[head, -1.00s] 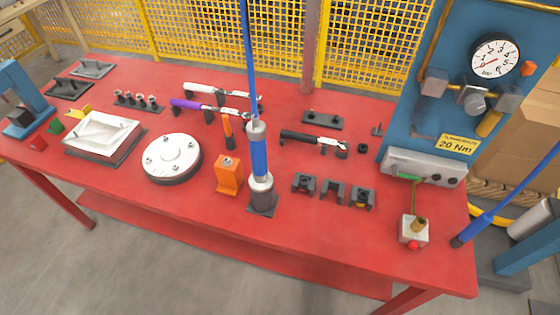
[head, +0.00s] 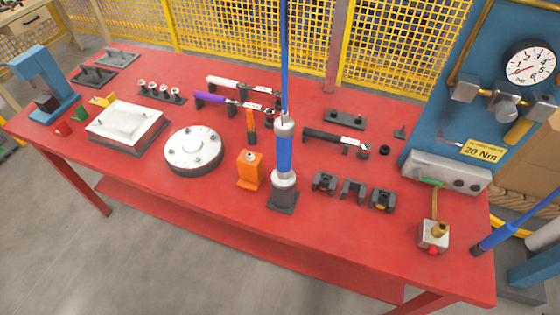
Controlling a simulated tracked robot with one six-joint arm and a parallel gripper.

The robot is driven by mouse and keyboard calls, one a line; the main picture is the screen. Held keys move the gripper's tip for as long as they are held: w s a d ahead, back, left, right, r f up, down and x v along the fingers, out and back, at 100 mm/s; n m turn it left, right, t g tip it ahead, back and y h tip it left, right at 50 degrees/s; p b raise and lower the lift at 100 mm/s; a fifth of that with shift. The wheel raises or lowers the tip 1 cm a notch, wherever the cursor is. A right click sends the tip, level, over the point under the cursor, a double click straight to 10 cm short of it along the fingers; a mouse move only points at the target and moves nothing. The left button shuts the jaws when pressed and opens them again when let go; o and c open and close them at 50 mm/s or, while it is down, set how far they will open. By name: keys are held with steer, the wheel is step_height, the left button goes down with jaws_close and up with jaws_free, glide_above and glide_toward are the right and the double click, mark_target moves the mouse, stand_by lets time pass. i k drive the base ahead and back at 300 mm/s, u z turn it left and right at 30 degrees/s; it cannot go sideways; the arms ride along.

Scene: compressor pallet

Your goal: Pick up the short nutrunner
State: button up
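No label marks the short nutrunner, so I cannot tell for sure which tool it is. A blue and grey cylindrical tool (head: 284,152) stands upright on a dark base, with a blue hose or rod rising from its top. Three long-handled tools lie on the red table: a white-handled one (head: 230,83), a purple-handled one (head: 213,98) and a black-handled one (head: 322,135). The black-handled one looks the shortest of the three. My gripper is not in view.
The red table (head: 230,215) also holds a round silver flange (head: 193,148), a white block (head: 125,122), an orange holder (head: 250,170) and several dark cradles (head: 352,190). A blue gauge panel (head: 440,125) rises at the right. Yellow mesh stands behind. The table's front strip is clear.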

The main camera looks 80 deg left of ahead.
mark_target(282, 177)
steer(key=u, duration=0.05)
steer(key=k, duration=1.55)
steer(key=u, duration=2.4)
steer(key=i, duration=0.9)
steer(key=u, duration=0.05)
